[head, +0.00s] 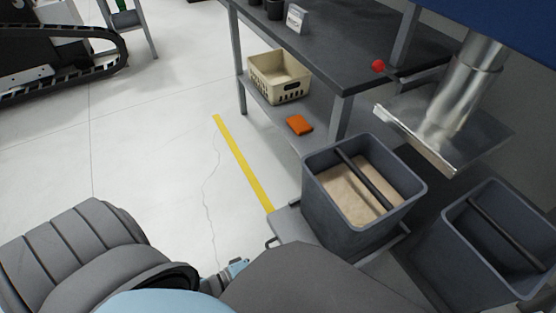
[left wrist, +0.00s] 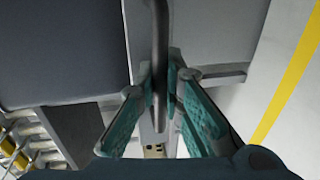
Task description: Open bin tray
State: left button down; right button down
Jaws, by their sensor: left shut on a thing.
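The bin tray (head: 287,226) is a flat grey platform under a dark grey bin (head: 335,217) that holds tan sawdust. A small bar handle (head: 269,242) sticks out at the tray's left edge; in the left wrist view the dark handle bar (left wrist: 160,35) runs between the fingers. My left gripper (left wrist: 163,88), with teal fingers, is shut on this handle. In the head view only a bit of the left gripper (head: 238,267) shows beside the tray, and my arm covers much of it. My right gripper is out of view.
Floor left of the yellow line (head: 243,162) is clear.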

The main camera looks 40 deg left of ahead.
pick_arm(q)
jog(key=c, duration=1.7)
grip_release()
jog(key=v, duration=1.2)
